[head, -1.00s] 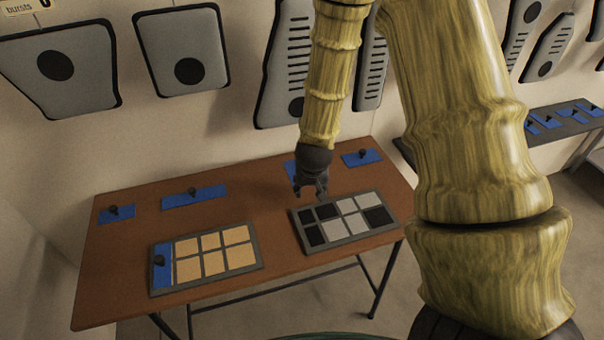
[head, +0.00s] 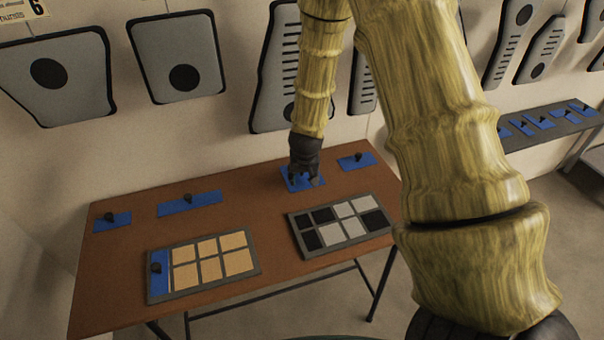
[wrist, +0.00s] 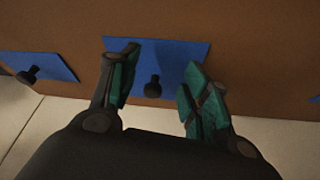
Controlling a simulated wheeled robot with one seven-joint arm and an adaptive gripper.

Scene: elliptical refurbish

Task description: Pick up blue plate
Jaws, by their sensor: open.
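Several blue plates with black knobs lie on the brown table. One blue plate (head: 291,184) lies at the back of the table, below my gripper (head: 304,181), which partly covers it in the head view. I cannot tell how far the fingertips are above the plate. Another blue plate (head: 357,162) lies to its right, and it also shows in the wrist view (wrist: 36,66).
On the brown table (head: 120,265), a long blue plate (head: 190,203) and a small one (head: 112,222) lie at the back left. A tray with tan squares (head: 254,262) and a tray with black, grey squares (head: 391,227) lie in front. Grey panels (head: 180,50) hang on the wall behind.

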